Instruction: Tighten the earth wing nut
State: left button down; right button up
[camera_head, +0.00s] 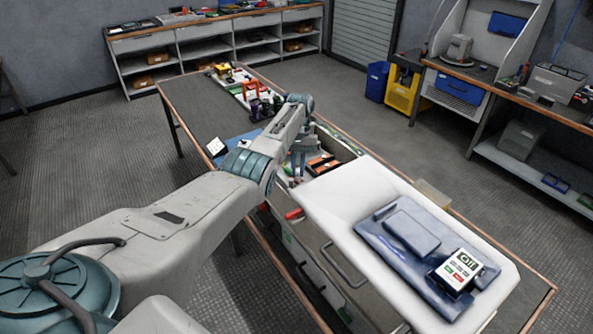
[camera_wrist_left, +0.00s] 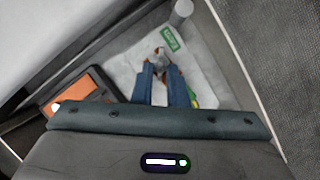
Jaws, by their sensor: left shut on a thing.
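My left gripper (camera_head: 298,172) reaches down into the open equipment on the table in the head view. Its two blue fingers (camera_wrist_left: 166,72) are shut on a small grey and orange piece in the left wrist view, which looks like the earth wing nut (camera_wrist_left: 161,54). The fingers hide part of it, and its threads and seat cannot be made out. A light panel with a green label (camera_wrist_left: 170,38) lies behind the fingertips. My right gripper is not in view.
An orange-faced dark device (camera_wrist_left: 84,91) lies left of the fingers; it also shows in the head view (camera_head: 322,164). A grey post (camera_wrist_left: 181,12) stands beyond the fingertips.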

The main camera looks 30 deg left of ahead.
pick_arm(q)
jog(key=m, duration=0.2)
jog(key=m+y, duration=0.1)
jog(key=shift+w+d+r, duration=0.15)
jog(key=shift+d+r, duration=0.05)
jog(key=shift+d, duration=0.05)
jog(key=shift+d+m+y+p, duration=0.1)
jog(key=shift+m+y+p, duration=0.3)
jog(key=shift+m+p, duration=0.4)
jog(key=m+y+p, duration=0.1)
jog(key=m+p, duration=0.2)
jog(key=m, duration=0.1)
jog(key=shift+d+r+m+y+p, duration=0.1)
jog(key=shift+d+m+y+p, duration=0.25)
jog(key=shift+m+y, duration=0.05)
jog(key=shift+m, duration=0.4)
jog(key=shift+d+f+m+y, duration=0.15)
jog(key=shift+f+m+y, duration=0.15)
jog(key=shift+m+y, duration=0.35)
jog(key=shift+s+d+m+t+y, duration=0.15)
jog(key=shift+m+t+y, duration=0.1)
jog(key=shift+m, duration=0.7)
jog(key=shift+s+d+m+t+y, duration=0.15)
jog(key=shift+m+t, duration=0.1)
jog(key=shift+m, duration=0.65)
jog(key=shift+a, duration=0.1)
jog(key=c, duration=1.6)
grip_release()
jog(key=shift+s+r, duration=0.1)
